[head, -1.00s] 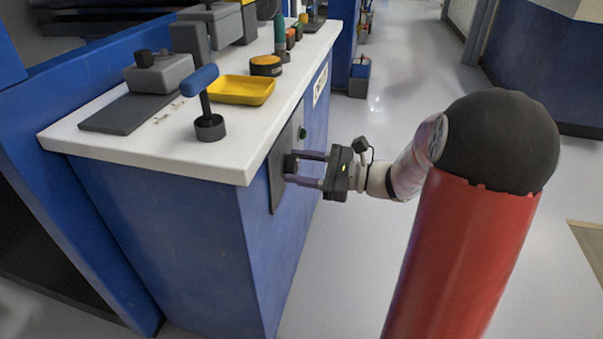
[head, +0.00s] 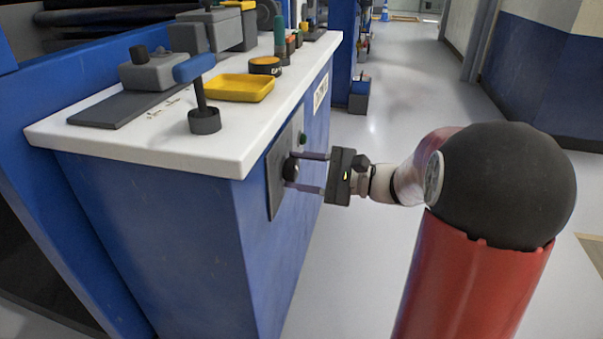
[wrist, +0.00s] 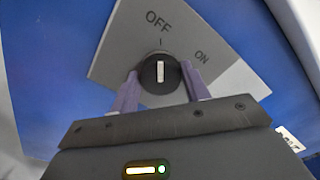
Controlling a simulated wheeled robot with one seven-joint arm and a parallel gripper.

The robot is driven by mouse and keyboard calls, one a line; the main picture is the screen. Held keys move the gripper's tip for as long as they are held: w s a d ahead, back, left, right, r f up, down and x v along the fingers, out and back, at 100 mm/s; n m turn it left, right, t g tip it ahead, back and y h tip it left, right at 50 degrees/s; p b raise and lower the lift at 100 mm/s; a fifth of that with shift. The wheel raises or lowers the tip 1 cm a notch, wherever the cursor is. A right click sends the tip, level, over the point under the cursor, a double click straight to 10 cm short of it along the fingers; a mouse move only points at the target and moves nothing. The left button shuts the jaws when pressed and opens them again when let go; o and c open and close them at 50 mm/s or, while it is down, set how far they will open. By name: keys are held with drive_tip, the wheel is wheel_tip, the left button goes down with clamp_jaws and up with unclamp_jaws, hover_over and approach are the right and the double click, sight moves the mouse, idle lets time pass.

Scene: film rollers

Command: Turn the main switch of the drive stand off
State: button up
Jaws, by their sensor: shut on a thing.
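The main switch is a round black knob with a white line, seen in the wrist view (wrist: 160,73) on a grey plate (wrist: 120,55) marked OFF and ON. The white line points up at the tick under OFF; ON is to its right. My gripper (wrist: 160,85) is shut on the knob, one purple-grey finger on each side. In the head view the knob (head: 290,169) sits on the side of the blue drive stand (head: 170,230), with my gripper (head: 303,172) reaching it from the right.
The white stand top (head: 90,130) holds a blue-handled lever (head: 195,68), a yellow tray (head: 238,87) and grey blocks. The grey floor to the right is open.

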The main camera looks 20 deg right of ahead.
drive_tip(key=o, duration=1)
drive_tip(key=v, duration=0.8)
drive_tip(key=shift+p, duration=0.4)
drive_tip(key=shift+a, duration=0.1)
drive_tip(key=s+a+n+g+h+p, duration=0.5)
drive_tip(key=s+a+n+g+h, duration=0.15)
drive_tip(key=s+a, duration=0.45)
drive_tip(key=s+d+r+n+t+h+p, duration=0.3)
drive_tip(key=s+d+r+n+h+p, duration=0.1)
drive_tip(key=s+n+h, duration=0.3)
drive_tip(key=shift+r+n+h+p, duration=0.35)
drive_tip(key=shift+r+h+p, duration=0.35)
drive_tip(key=shift+h, duration=0.35)
